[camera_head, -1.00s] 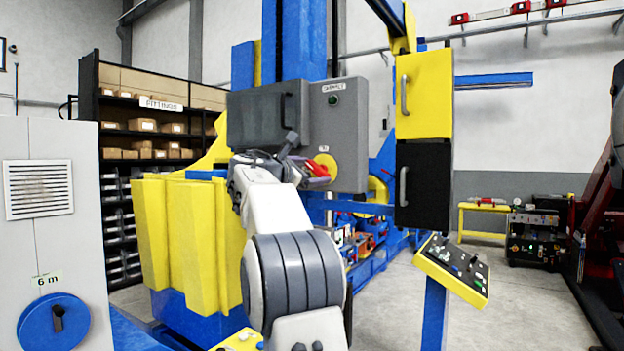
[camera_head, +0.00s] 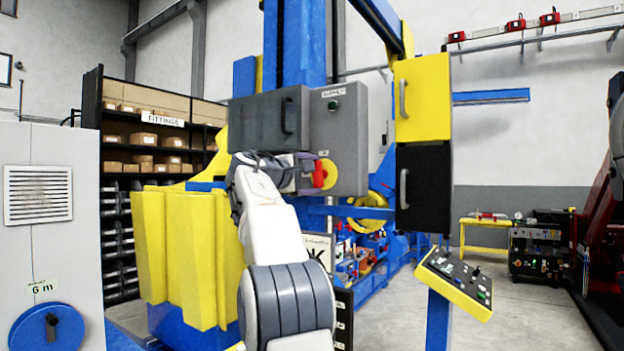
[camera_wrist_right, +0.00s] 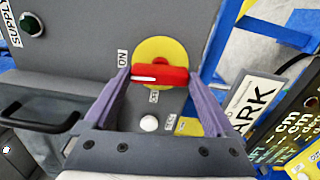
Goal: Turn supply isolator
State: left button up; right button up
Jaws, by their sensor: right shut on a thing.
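The supply isolator is a red handle (camera_head: 319,173) on a yellow round plate (camera_head: 329,170), on the front of a grey box (camera_head: 345,130). In the right wrist view the red handle (camera_wrist_right: 160,76) lies across the yellow plate (camera_wrist_right: 160,52). The white mark on the handle points toward the ON label (camera_wrist_right: 122,58). My right gripper (camera_head: 312,174) is at the handle. In the wrist view its two fingers (camera_wrist_right: 159,80) are closed on the handle's two ends. My left gripper is not in view.
A dark box with a bar handle (camera_head: 278,120) is just left of the isolator. Yellow and black cabinets (camera_head: 422,95) hang to the right. A tilted control panel (camera_head: 455,278) stands on a blue post below them. A grey cabinet (camera_head: 50,240) is at the left.

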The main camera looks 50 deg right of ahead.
jog(key=shift+m, duration=0.6)
jog(key=o, duration=1.1)
jog(key=shift+c, duration=0.2)
jog(key=shift+a, duration=0.1)
jog(key=shift+s+a+f+b, duration=0.1)
jog(key=shift+a+b, duration=0.2)
jog(key=shift+b, duration=0.1)
jog(key=s+a+b, duration=0.1)
jog(key=a+b, duration=0.2)
jog(key=a, duration=0.6)
jog(key=shift+s+a+b, duration=0.25)
jog(key=shift+a+b, duration=0.05)
